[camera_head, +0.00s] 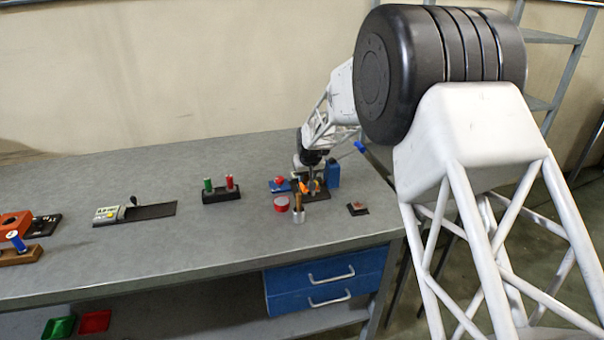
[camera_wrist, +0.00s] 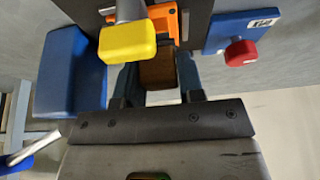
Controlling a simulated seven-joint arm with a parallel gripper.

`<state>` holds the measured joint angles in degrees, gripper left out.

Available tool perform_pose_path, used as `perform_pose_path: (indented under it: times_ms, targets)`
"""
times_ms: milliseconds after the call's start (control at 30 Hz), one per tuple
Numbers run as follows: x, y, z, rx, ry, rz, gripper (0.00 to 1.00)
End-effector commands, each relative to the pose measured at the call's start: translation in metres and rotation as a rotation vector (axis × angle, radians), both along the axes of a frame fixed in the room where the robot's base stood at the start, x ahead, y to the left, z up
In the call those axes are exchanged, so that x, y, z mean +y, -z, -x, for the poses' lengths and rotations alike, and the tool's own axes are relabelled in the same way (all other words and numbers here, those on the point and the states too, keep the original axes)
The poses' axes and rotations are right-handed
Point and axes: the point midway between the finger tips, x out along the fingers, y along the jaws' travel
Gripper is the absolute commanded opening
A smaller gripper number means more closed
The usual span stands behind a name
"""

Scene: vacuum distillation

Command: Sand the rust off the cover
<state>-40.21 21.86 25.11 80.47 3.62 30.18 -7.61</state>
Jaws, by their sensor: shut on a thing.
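My gripper (camera_wrist: 157,80) is shut on a small brown block (camera_wrist: 157,70), which shows between its two dark fingers in the wrist view. In the head view my gripper (camera_head: 312,180) is low over the right end of the bench, among several small objects that partly hide it. An orange part (camera_wrist: 172,20) lies just beyond the block against a dark plate, with a yellow knob (camera_wrist: 127,42) beside it. A small dark square piece with a reddish patch (camera_head: 357,209) lies on the bench to the right of the gripper. I cannot tell for certain which piece is the rusty cover.
A blue block (camera_head: 333,174) stands close right of the gripper. A red round tin (camera_head: 281,204) and a metal cup (camera_head: 298,215) stand in front. A blue plate with a red knob (camera_wrist: 241,52) is close by. A rack of green and red cylinders (camera_head: 221,194) stands left.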

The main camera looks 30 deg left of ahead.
Motion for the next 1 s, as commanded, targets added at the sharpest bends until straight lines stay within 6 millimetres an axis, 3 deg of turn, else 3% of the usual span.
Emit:
perform_pose_path:
  times_ms: [500,1000]
  targets:
    - [-0.028,0.001,-0.027,0.001,0.002,0.0,0.1]
    - [0.0,0.002,0.0,0.001,-0.001,0.0,0.1]
